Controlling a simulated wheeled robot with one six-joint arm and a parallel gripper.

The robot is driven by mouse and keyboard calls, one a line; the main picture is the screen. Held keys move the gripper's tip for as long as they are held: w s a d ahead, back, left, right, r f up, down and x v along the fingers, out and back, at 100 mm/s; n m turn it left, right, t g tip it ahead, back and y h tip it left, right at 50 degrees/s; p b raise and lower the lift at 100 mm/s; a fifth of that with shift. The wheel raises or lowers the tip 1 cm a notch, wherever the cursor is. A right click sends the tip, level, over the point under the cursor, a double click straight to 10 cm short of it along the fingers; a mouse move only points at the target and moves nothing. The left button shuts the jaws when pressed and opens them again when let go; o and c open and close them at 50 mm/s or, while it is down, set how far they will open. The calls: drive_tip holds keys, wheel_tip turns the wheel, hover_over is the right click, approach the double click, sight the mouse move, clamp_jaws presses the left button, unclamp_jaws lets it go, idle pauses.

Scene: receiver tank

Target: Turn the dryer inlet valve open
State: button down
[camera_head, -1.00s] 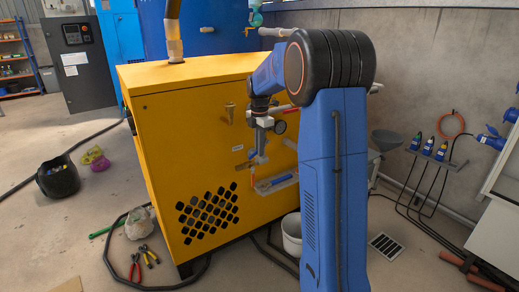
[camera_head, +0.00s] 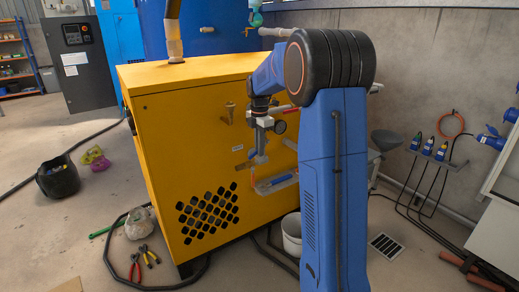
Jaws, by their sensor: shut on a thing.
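The yellow dryer cabinet (camera_head: 160,130) stands in the middle of the view, with valves and pipes on its right side face. My gripper (camera_head: 254,160) points down in front of this face. It is shut on a small brass-coloured valve part (camera_head: 241,165), which the fingers mostly hide; I cannot tell the angle of its handle. A blue handle (camera_head: 275,181) on a pale pipe is just below and right of the fingers. A brass fitting (camera_head: 229,113) juts from the face at upper left of my gripper. A red handle (camera_head: 284,108) shows partly behind my wrist.
A dark round gauge (camera_head: 279,127) is right beside my wrist. A white bucket (camera_head: 292,235) stands on the floor below the pipes. Pliers (camera_head: 140,262), a pale sack (camera_head: 138,224) and a black hose (camera_head: 112,262) lie left of the cabinet. Blue plugs (camera_head: 428,148) hang at the right wall.

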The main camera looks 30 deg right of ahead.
idle(0.6)
drive_tip(key=shift+f+h, duration=0.25)
drive_tip(key=shift+h, duration=0.45)
drive_tip(key=shift+d+f+h, duration=0.25)
drive_tip(key=shift+d+h, duration=0.05)
drive_tip(key=shift+h, duration=0.5)
drive_tip(key=c, duration=1.9)
unclamp_jaws()
drive_tip(key=shift+r, duration=0.1)
drive_tip(key=v, duration=1.7)
drive_tip(key=shift+a+r, duration=0.1)
